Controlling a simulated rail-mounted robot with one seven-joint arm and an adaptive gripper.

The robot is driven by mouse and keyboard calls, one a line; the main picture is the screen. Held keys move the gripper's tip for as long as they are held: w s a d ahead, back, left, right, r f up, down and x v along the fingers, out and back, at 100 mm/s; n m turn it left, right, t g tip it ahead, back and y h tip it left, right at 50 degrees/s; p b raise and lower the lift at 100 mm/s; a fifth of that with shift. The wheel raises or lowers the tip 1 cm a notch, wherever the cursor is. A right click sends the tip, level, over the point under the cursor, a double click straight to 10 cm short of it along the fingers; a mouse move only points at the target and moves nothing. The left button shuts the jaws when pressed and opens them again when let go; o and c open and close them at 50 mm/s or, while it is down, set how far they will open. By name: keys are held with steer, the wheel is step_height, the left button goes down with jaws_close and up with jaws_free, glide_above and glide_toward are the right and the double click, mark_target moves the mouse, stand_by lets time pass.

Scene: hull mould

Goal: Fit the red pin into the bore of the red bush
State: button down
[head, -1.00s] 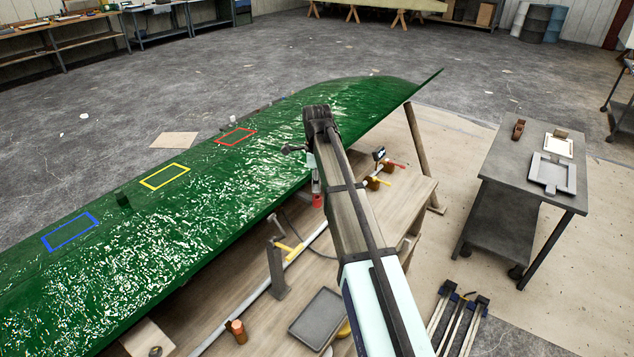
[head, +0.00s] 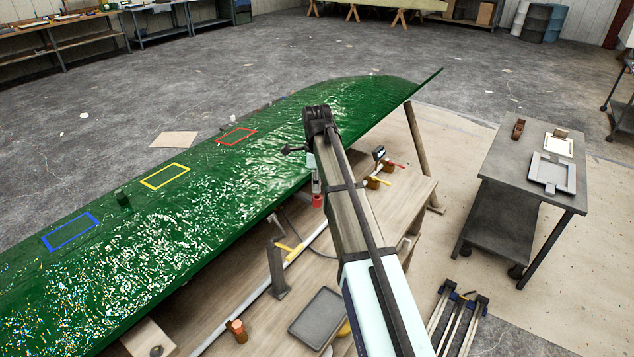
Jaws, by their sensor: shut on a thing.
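My gripper (head: 316,186) points down beside the near edge of the green hull, partly covered by my own arm. A small red piece (head: 317,201) shows at its lower end, and I take it to be the red pin in the shut jaws. The fingertips are too small to see clearly. I cannot make out the red bush or its bore. Whether the red piece touches anything below it cannot be told.
The green hull (head: 200,215) runs diagonally on the left. Beside it, the wooden bench (head: 405,205) bears brown blocks with red and yellow rods (head: 385,167), a grey post (head: 276,270), a dark tray (head: 318,318) and an orange-brown cylinder (head: 237,331). A grey cart (head: 505,165) stands right.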

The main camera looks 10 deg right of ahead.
steer(key=shift+f+b, duration=0.65)
steer(key=shift+f, duration=1.4)
steer(key=c, duration=0.8)
jaws_free()
step_height(320, 180, up, 12)
